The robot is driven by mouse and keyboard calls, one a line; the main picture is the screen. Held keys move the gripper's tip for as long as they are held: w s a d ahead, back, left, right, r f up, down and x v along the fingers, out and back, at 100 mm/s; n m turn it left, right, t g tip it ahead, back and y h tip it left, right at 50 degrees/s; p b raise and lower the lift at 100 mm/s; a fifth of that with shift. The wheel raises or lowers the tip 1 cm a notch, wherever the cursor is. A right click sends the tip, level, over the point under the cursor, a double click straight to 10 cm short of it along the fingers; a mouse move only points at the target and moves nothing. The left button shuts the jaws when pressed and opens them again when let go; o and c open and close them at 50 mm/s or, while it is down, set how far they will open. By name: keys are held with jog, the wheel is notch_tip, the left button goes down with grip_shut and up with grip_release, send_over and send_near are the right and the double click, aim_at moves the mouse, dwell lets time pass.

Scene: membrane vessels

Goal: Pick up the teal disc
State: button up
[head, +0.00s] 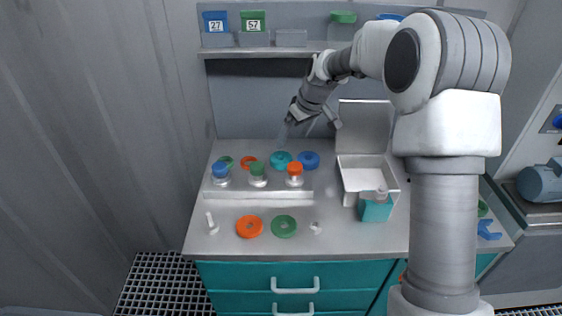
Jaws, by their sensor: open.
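The teal disc (281,160) is a ring lying flat at the back of the raised white step on the counter. It sits just left of a blue disc (309,160) and close to it. My gripper (309,127) hangs above and slightly right of the teal disc, apart from it, with its fingers spread and nothing between them. The height of the gap cannot be told exactly from this view.
Orange (248,162) and green discs lie to the left, partly behind capped vessels (257,175) in front. A white open box (364,175) stands to the right. Orange (249,227) and green (284,226) discs lie near the front edge. A shelf (265,53) with bins is above.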

send_over(281, 157)
jog(key=s+d, duration=0.2)
jog(key=s, duration=0.1)
notch_tip(281, 157, down, 6)
jog(key=shift+r, duration=0.1)
jog(key=shift+w+b+x, duration=0.15)
jog(key=shift+w+x, duration=0.05)
jog(key=shift+x, duration=1.1)
jog(key=shift+w+b+x, duration=0.15)
jog(key=shift+w+x, duration=0.05)
jog(key=shift+x, duration=1.15)
jog(key=shift+a+r, duration=0.1)
jog(key=shift+r, duration=0.1)
jog(key=shift+c, duration=0.3)
jog(key=c, duration=1.1)
